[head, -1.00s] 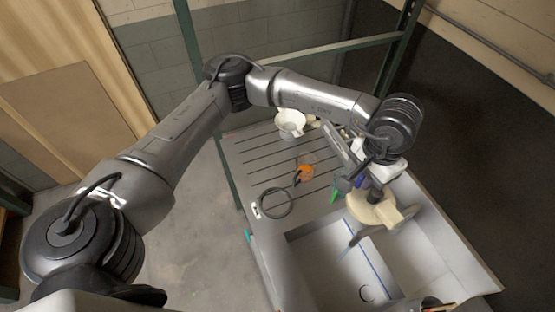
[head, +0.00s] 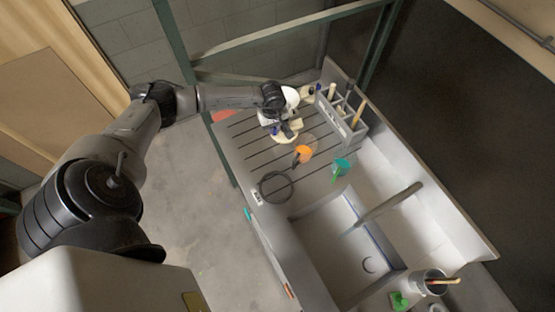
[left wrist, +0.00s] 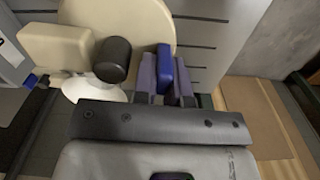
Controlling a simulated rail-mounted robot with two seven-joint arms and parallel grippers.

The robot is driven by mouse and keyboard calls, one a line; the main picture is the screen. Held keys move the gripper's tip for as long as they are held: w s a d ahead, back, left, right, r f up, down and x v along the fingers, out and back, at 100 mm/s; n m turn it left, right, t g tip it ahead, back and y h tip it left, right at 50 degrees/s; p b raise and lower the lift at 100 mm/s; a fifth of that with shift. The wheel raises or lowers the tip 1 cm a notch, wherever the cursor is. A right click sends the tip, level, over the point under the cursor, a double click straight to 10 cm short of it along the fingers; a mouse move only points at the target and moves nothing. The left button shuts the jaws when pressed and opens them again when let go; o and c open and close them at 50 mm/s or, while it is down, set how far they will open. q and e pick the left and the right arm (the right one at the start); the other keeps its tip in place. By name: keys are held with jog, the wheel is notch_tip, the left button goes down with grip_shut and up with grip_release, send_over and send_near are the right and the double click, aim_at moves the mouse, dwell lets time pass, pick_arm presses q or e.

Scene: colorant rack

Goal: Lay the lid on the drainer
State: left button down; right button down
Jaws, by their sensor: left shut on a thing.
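The drainer is the grey grooved board (head: 236,147) beside the sink in the head view. My left gripper (head: 285,129) is over its far part. A round cream lid (head: 287,138) shows just under the gripper; it also shows in the left wrist view (left wrist: 140,14). There the fingers of the left gripper (left wrist: 165,80) are shut around a blue piece (left wrist: 165,68) in front of the lid. I take the lid as held; how the blue piece joins it is hidden. I cannot tell whether the lid touches the drainer. My right gripper is not in view.
An orange cup (head: 303,154), a teal cup (head: 342,167) and a black ring-shaped cord (head: 264,194) are on or near the drainer. A grey caddy (head: 340,112) stands at the far right edge. The sink (head: 335,235) is nearer, with a can (head: 428,284) beside it.

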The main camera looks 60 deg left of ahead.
pick_arm(q)
jog(key=shift+n, duration=0.7)
jog(key=s+a+f+b, duration=0.1)
jog(key=f, duration=0.1)
jog(key=a+f+b, duration=0.1)
jog(key=f, duration=0.2)
jog(key=s+a+f+b, duration=0.1)
jog(key=a+f, duration=0.1)
jog(key=f, duration=0.1)
jog(key=shift+s+f+b, duration=0.1)
jog(key=shift+s+b, duration=0.2)
jog(key=shift+b, duration=0.1)
jog(key=shift+f+b, duration=0.95)
jog(key=shift+f, duration=1)
